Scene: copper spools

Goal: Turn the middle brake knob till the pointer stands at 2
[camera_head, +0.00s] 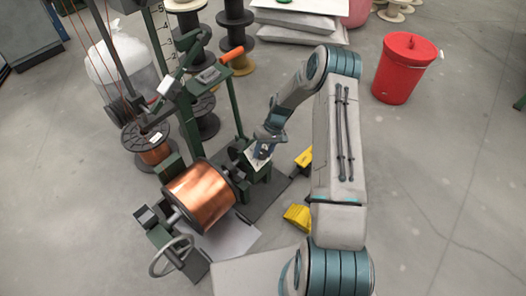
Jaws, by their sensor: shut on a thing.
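My gripper (262,151) is down at a white panel (252,160) on the green winding machine, beside the copper spool. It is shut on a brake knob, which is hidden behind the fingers. The pointer and the scale numbers are too small and too covered to read. I cannot tell from this view which of the knobs it holds. My arm comes in from the right and bends down to the panel.
A large copper spool (199,196) sits in the machine, with a handwheel (171,256) at its front left. Yellow blocks (298,216) lie near my arm. A red bin (404,68) stands at the back right. The floor on the right is clear.

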